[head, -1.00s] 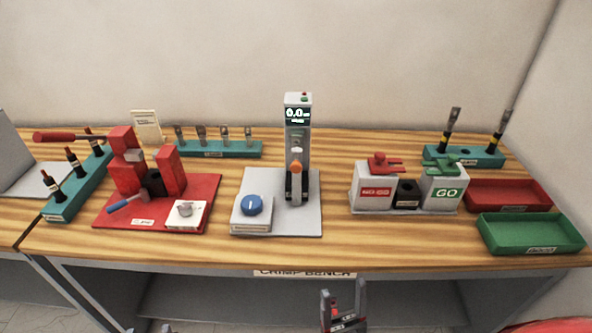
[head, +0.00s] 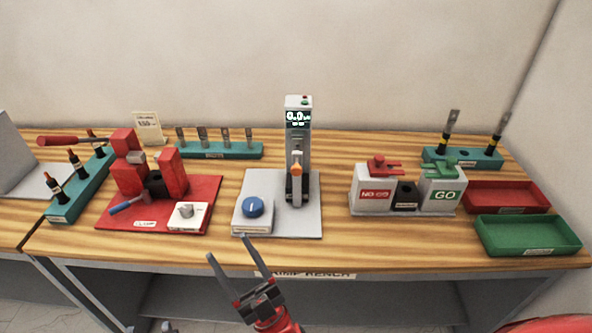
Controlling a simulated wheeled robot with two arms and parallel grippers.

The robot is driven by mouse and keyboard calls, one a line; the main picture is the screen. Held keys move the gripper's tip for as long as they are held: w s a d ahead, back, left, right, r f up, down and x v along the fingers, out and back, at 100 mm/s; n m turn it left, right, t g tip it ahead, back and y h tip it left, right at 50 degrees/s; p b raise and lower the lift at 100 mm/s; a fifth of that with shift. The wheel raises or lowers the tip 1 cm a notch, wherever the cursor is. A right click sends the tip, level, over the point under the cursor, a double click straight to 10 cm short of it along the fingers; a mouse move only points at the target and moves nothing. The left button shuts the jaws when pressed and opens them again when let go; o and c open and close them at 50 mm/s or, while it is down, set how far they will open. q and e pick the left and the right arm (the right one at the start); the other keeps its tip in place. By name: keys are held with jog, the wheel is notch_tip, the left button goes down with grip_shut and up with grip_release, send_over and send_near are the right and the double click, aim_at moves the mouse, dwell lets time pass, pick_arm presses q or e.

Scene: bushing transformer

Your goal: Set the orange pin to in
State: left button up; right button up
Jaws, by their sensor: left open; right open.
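The orange pin (head: 296,169) shows on the front of the upright grey tester (head: 299,130) at the middle of the bench. A pale upright piece hangs just below it; I cannot tell how deep the pin sits. My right gripper (head: 227,248) is open and empty at the bench's front edge, below and left of the tester, and apart from it. My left gripper (head: 149,327) barely shows at the bottom edge, open, most of it cut off.
A blue dial (head: 252,207) is on the tester's grey base. A red press (head: 146,175) stands to the left. The NO GO and GO gauge block (head: 405,195), a red tray (head: 548,198) and a green tray (head: 484,238) are to the right. Bare wood lies between tester and gauge block.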

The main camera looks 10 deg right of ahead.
jog(key=w+a+r+m+g+h+p, duration=0.1)
jog(key=w+a+r+m+h, duration=0.15)
jog(key=w+h, duration=0.3)
jog(key=m+g+h+b, duration=0.65)
jog(key=m+h, duration=0.35)
jog(key=h, duration=0.4)
send_near(296, 172)
jog(key=p+x, duration=0.3)
jog(key=x, duration=0.5)
jog(key=shift+r, duration=0.15)
jog(key=shift+w+d, duration=0.15)
jog(key=shift+w, duration=0.35)
